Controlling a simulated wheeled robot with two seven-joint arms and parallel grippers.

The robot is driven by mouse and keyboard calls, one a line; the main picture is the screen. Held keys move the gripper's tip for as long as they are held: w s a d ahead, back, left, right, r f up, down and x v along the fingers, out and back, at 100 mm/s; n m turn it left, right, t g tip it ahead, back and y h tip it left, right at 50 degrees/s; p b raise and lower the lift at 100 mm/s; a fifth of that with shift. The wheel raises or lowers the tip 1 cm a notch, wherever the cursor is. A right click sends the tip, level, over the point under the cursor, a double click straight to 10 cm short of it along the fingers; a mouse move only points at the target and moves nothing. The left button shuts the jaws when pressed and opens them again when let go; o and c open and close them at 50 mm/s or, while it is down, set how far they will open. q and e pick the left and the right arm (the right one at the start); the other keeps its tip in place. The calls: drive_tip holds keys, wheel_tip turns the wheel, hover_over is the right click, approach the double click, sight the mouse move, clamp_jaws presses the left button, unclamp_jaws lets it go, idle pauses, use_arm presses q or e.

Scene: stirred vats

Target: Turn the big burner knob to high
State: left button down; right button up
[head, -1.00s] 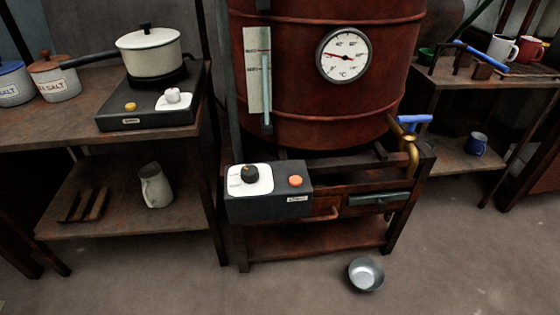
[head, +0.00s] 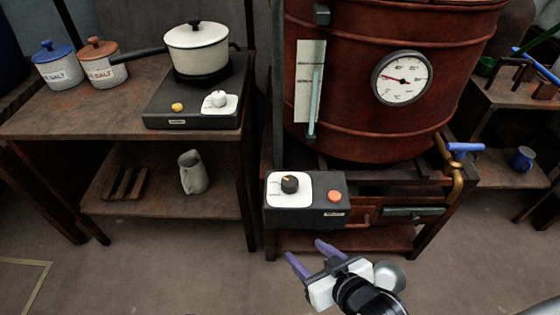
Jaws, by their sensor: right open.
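The big burner knob (head: 290,184) is black with a light pointer mark. It sits on a white plate (head: 274,198) on the dark control box (head: 318,218) at the front of the red vat's stand. An orange button (head: 334,196) is on the same box, right of the knob. My right gripper (head: 308,252) is in the lower middle of the head view, below and in front of the control box. Its two purple fingers are apart, with nothing between them. It does not touch the knob. My left gripper is not in view.
The red vat (head: 400,130) carries a round dial (head: 402,78) and a brass tap with a blue handle (head: 464,148). A smaller burner (head: 196,110) with a white pot (head: 196,50) stands on the left table.

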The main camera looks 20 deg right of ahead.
sight(290, 182)
drive_tip(key=w+d+r+t+p, duration=0.2)
drive_tip(key=w+r+p, duration=0.5)
drive_tip(key=r, duration=0.4)
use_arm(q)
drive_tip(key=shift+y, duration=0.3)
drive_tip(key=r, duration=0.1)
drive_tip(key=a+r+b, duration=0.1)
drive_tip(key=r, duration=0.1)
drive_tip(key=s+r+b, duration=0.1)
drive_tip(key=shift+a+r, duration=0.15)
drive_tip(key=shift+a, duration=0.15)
use_arm(e)
drive_tip(key=shift+t+h, duration=0.3)
drive_tip(key=x, duration=1)
drive_tip(key=shift+w+a+f, duration=0.2)
drive_tip(key=shift+w+a, duration=0.1)
drive_tip(key=shift+a, duration=0.05)
drive_tip(key=shift+c, duration=0.4)
